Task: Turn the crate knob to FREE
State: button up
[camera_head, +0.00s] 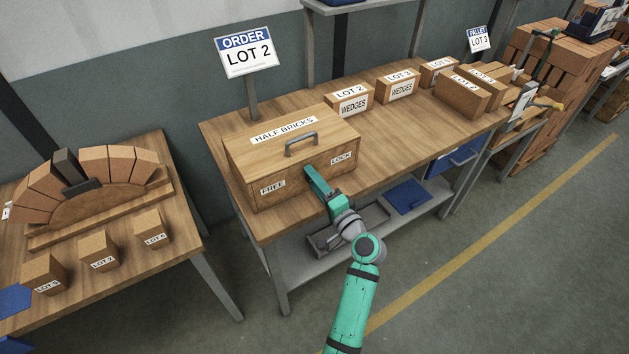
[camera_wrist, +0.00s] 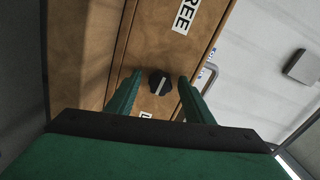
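The wooden crate (camera_head: 262,156) marked HALF BRICKS stands on the workbench, with a FREE label (camera_head: 272,187) at the left of its front face and a LOCK label (camera_head: 341,158) at the right. The dark round knob (camera_wrist: 160,83) with a pale pointer line shows in the wrist view; my gripper hides it in the head view. My gripper (camera_head: 312,174) is at the crate front. In the wrist view its green fingers (camera_wrist: 160,77) are apart, one on each side of the knob, with gaps visible.
A grey handle (camera_head: 301,143) stands on the crate lid. Boxes marked WEDGES (camera_head: 350,100) sit at the bench's back. A sign reading ORDER LOT 2 (camera_head: 246,52) rises behind the crate. The bench top (camera_head: 385,150) right of the crate is clear.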

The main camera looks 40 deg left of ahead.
jog(key=v, duration=1.1)
jog(key=shift+w, duration=0.15)
